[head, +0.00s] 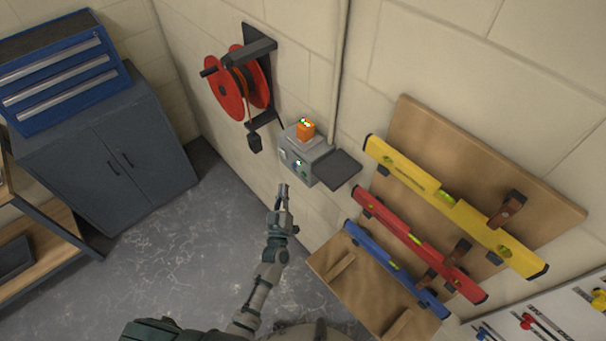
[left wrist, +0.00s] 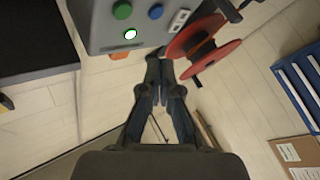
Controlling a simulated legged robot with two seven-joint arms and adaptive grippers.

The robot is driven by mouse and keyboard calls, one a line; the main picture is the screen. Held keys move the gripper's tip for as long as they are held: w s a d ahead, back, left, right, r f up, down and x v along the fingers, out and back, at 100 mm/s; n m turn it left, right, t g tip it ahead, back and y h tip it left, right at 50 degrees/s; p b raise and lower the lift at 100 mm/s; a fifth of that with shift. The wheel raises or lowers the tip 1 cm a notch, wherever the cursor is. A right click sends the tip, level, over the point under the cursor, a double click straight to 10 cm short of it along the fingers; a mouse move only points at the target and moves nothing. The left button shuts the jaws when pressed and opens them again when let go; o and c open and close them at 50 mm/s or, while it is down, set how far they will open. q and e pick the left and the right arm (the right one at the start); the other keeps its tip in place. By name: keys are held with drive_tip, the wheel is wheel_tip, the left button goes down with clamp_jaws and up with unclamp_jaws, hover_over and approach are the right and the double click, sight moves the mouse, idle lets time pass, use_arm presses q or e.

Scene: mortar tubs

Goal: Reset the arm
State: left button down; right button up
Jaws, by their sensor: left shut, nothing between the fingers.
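My left arm reaches up from the bottom of the head view. Its gripper (head: 283,188) is shut and empty, just below and left of a grey wall box (head: 318,162). In the left wrist view the shut fingertips (left wrist: 160,62) point up at the lower edge of the box (left wrist: 100,38). I cannot tell whether they touch it. The box carries green and blue buttons, a lit green light (left wrist: 130,34) and a socket plate. My right gripper is not in view.
A red cable reel (head: 228,92) hangs on the wall left of the box. A dark shelf (head: 338,171) juts out at its right. Yellow, red and blue levels hang on a wooden board (head: 412,122). A grey cabinet (head: 150,190) stands left. The floor between is clear.

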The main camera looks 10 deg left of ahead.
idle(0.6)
use_arm(q)
drive_tip(key=s+d+f+m+g+h+b, duration=0.1)
drive_tip(key=s+f+m+g, duration=0.3)
drive_tip(key=f, duration=0.9)
drive_tip(key=s+f+g+h+b, duration=0.1)
drive_tip(key=s+f+g+b, duration=0.3)
drive_tip(key=f, duration=0.8)
drive_tip(key=s+d+f+m+g+h+p, duration=0.15)
drive_tip(key=s+f, duration=0.45)
drive_tip(key=f, duration=0.7)
drive_tip(key=s+a+f+m+g+b, duration=0.1)
drive_tip(key=s+a+f+g, duration=0.15)
drive_tip(key=s+f, duration=0.5)
drive_tip(key=s+a+f+m+g+b, duration=0.1)
drive_tip(key=s+f+g, duration=0.2)
drive_tip(key=s+f, duration=0.45)
drive_tip(key=s+a+f+g+y+b, duration=0.1)
drive_tip(key=s+a+f+g, duration=0.1)
drive_tip(key=s, duration=0.9)
drive_tip(key=s+a+f+m+g+b, duration=0.1)
drive_tip(key=s+a+f+g, duration=0.2)
drive_tip(key=s, duration=0.8)
wheel_tip(320, 180, down, 3)
drive_tip(key=shift+a+r+y, duration=0.1)
drive_tip(key=shift+a+y, duration=0.25)
drive_tip(key=shift+a, duration=0.4)
drive_tip(key=shift+w+m, duration=0.15)
drive_tip(key=shift+m, duration=0.1)
